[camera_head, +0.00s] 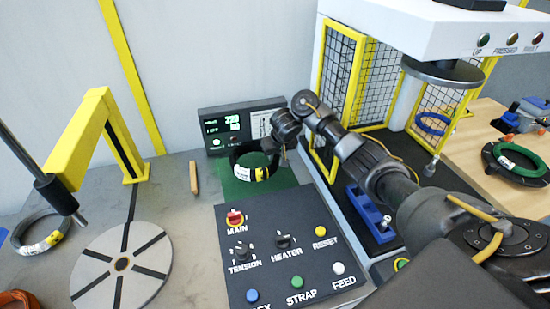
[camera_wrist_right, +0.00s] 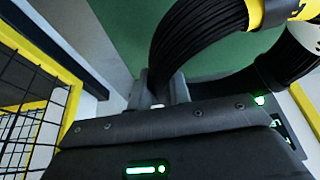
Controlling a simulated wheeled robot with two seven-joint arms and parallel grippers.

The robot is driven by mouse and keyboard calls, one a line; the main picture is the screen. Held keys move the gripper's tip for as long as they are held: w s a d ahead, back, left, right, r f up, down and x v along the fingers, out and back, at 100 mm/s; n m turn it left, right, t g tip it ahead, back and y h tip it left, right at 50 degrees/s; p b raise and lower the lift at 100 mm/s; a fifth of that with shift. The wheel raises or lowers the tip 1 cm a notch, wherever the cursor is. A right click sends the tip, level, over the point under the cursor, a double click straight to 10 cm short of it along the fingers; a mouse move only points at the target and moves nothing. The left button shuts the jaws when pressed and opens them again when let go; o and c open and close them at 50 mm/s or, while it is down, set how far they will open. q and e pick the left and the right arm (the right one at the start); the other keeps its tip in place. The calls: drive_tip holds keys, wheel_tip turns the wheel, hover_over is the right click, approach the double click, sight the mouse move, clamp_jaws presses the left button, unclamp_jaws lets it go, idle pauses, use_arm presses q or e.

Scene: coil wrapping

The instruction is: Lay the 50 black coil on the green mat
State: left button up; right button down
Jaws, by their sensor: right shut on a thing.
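The black coil (camera_head: 238,172) with a yellow and white label is at the green mat (camera_head: 266,190), in front of the small display. In the right wrist view the coil (camera_wrist_right: 195,40) fills the upper middle, with the green mat (camera_wrist_right: 130,40) behind it. My right gripper (camera_head: 279,155) is shut on the coil's right side. In the wrist view the jaws (camera_wrist_right: 160,95) meet the black strands. I cannot tell whether the coil rests on the mat or hangs just above it. My left gripper is not in view.
A control panel (camera_head: 290,245) with knobs and buttons stands in front of the mat. A yellow-framed mesh press (camera_head: 330,120) is on the right. A round turntable (camera_head: 125,265) and a grey coil (camera_head: 42,236) are on the left. A green coil (camera_head: 518,165) lies far right.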

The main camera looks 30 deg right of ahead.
drive_tip(key=shift+r, duration=0.15)
drive_tip(key=f+b, duration=0.2)
drive_tip(key=shift+w+d+f+b, duration=0.15)
drive_tip(key=shift+w+f+b, duration=0.05)
drive_tip(key=shift+b, duration=0.1)
drive_tip(key=shift+f, duration=0.7)
drive_tip(key=shift+r, duration=0.1)
drive_tip(key=c, duration=1.7)
unclamp_jaws()
drive_tip(key=shift+f, duration=0.25)
drive_tip(key=o, duration=0.4)
drive_tip(key=shift+s, duration=0.15)
